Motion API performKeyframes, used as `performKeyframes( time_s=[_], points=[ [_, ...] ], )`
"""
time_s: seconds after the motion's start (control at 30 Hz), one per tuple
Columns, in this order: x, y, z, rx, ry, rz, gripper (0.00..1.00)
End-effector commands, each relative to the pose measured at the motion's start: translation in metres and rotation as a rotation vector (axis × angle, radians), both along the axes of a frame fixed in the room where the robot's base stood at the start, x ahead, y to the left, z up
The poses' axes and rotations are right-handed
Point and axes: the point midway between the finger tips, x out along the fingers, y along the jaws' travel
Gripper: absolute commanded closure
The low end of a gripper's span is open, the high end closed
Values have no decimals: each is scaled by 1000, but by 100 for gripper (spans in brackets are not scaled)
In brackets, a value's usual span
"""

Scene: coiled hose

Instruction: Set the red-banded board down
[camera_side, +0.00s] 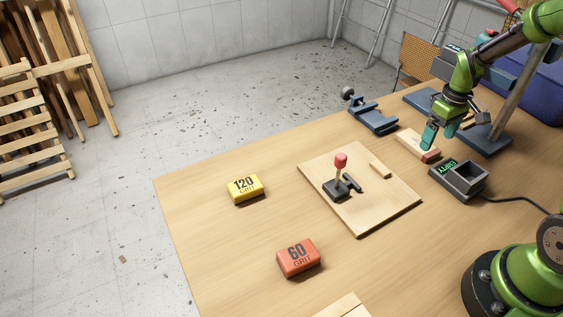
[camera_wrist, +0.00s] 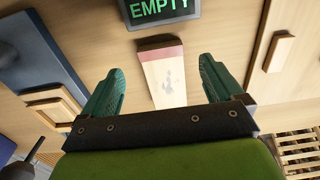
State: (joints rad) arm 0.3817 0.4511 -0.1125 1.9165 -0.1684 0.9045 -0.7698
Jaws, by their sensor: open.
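The red-banded board (camera_side: 413,144) is a small pale wooden piece with a red band at one end. It lies on the table beside the dark box with the green display. In the wrist view the board (camera_wrist: 164,82) shows in the gap between my fingers, its red end toward the box. My gripper (camera_side: 440,137) is open and empty, pointing down close to the board in the side view. Its two teal fingers (camera_wrist: 159,85) stand wide apart in the wrist view, with the board's sides clear of them. The exact height between fingertips and board is hard to tell.
The dark box (camera_side: 459,181) reads EMPTY and has an open square recess. A wooden plate (camera_side: 378,211) carries a red-knobbed clamp (camera_side: 341,163). A blue vise-like fixture (camera_side: 373,117) and a blue-based stand (camera_side: 487,143) are near. A yellow 120 block (camera_side: 245,189) and red 60 block (camera_side: 298,257) lie left.

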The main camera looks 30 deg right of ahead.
Motion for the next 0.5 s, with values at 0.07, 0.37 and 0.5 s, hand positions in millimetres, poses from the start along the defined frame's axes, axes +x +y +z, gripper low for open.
performKeyframes(
  time_s=[0.07,0.37,0.5],
  points=[
    [0,1,-11,2,5,1,6],
    [2,2,-48,2,3,0,6],
    [2,1,-49,1,1,0,6]
  ],
)
